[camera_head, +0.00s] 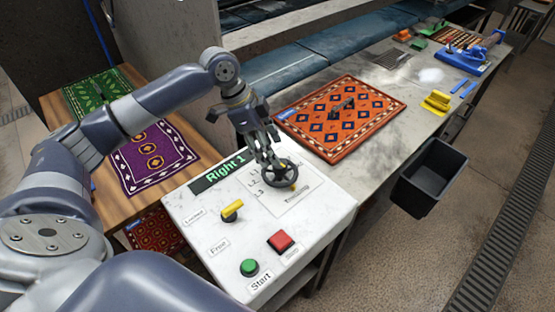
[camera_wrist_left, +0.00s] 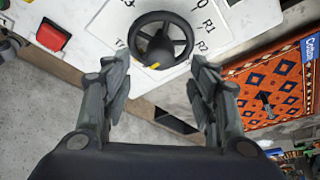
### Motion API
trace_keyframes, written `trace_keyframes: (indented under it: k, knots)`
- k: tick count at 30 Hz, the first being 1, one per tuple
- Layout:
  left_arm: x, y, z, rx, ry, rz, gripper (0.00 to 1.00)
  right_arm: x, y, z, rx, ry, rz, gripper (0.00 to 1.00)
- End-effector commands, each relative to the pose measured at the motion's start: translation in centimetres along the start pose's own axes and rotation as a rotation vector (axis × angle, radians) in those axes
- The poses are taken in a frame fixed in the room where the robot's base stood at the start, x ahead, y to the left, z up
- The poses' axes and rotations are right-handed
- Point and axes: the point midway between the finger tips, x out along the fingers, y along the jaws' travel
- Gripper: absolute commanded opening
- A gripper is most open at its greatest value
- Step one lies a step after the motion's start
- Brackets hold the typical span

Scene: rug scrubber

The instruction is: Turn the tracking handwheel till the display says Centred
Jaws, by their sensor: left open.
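The tracking handwheel (camera_head: 281,175) is a small dark spoked wheel on the white control panel (camera_head: 312,217). It also shows in the left wrist view (camera_wrist_left: 161,38), with a yellow mark on its near side. The display (camera_head: 219,172) on the panel's back edge reads "Right 1" in green. My left gripper (camera_head: 268,151) is just above the wheel and partly covers its far side. In the left wrist view its two fingers (camera_wrist_left: 160,90) are spread apart with nothing between them, and the wheel lies beyond their tips. I cannot tell whether a finger touches the wheel.
A yellow-handled knob (camera_head: 232,210), a green Start button (camera_head: 249,267) and a red button (camera_head: 280,241) sit on the panel. An orange rug (camera_head: 340,117) lies on the table behind. A black bin (camera_head: 430,178) hangs at the right edge.

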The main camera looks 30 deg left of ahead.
Motion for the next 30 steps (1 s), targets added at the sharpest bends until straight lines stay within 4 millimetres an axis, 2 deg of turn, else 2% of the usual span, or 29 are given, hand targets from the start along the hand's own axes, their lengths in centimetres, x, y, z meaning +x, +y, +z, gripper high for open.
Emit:
trace_keyframes:
  k: [3, 9, 13, 21, 22, 23, 27, 28, 30]
  knots:
    - [2.2, 0.1, -0.1, 0.0, 0.0, 0.004, 0.54, -0.7, -0.1, 0.0, 0.0, -0.001, -0.001, 0.4]
    - [5.0, 0.1, -0.1, 0.001, 0.0, 0.002, 0.54, -1.1, -0.1, 0.1, 0.0, -0.004, -0.001, 0.4]
    - [5.8, 0.1, 0.0, 0.002, 0.0, 0.001, 0.54, -1.2, -0.1, 0.2, 0.0, -0.006, -0.001, 0.4]
    - [6.0, 0.1, 0.0, 0.002, 0.0, 0.0, 0.54, -1.2, -0.1, 0.4, 0.0, -0.009, -0.001, 0.4]
    - [6.0, 0.1, 0.0, 0.002, 0.0, 0.0, 0.52, -1.2, -0.1, 0.4, 0.0, -0.009, -0.001, 0.4]
    - [6.0, 0.1, 0.0, 0.002, 0.0, 0.0, 0.45, -1.1, -0.1, 0.4, 0.0, -0.009, -0.001, 0.4]
    - [6.0, 0.1, 0.0, 0.002, 0.0, 0.0, 0.13, -1.2, -0.1, 0.4, 0.0, -0.009, -0.001, 0.4]
    - [6.0, 0.1, 0.0, 0.002, 0.0, 0.0, 0.1, -1.2, -0.1, 0.4, 0.0, -0.009, -0.001, 0.4]
    - [6.0, 0.1, 0.0, 0.002, 0.0, 0.0, 0.1, -1.2, -0.1, 0.4, 0.0, -0.009, -0.001, 0.4]
